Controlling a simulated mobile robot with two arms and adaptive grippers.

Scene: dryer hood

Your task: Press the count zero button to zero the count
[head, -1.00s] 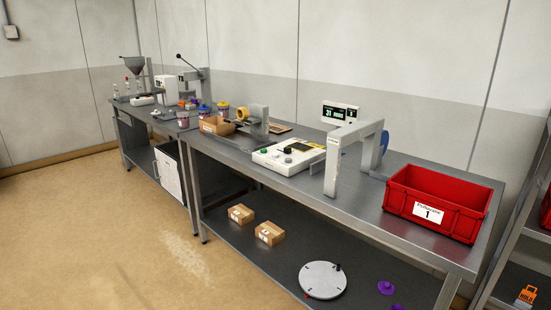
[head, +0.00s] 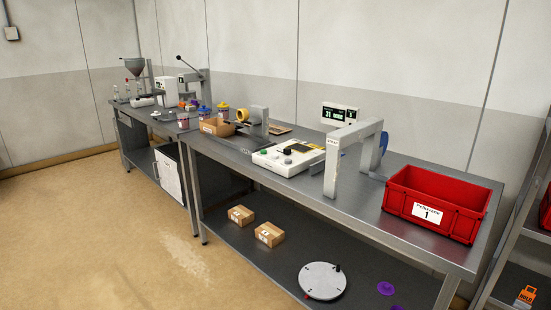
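A grey arch-shaped frame (head: 336,165) stands to the right of the box. Neither of my grippers is in the head view.
A red crate (head: 436,204) labelled 1 stands at the bench's right end. A cardboard box (head: 216,127) and a yellow roll (head: 242,115) lie left of the control box. Small cartons (head: 269,234) and a round plate (head: 322,281) lie on the lower shelf. The floor in front is clear.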

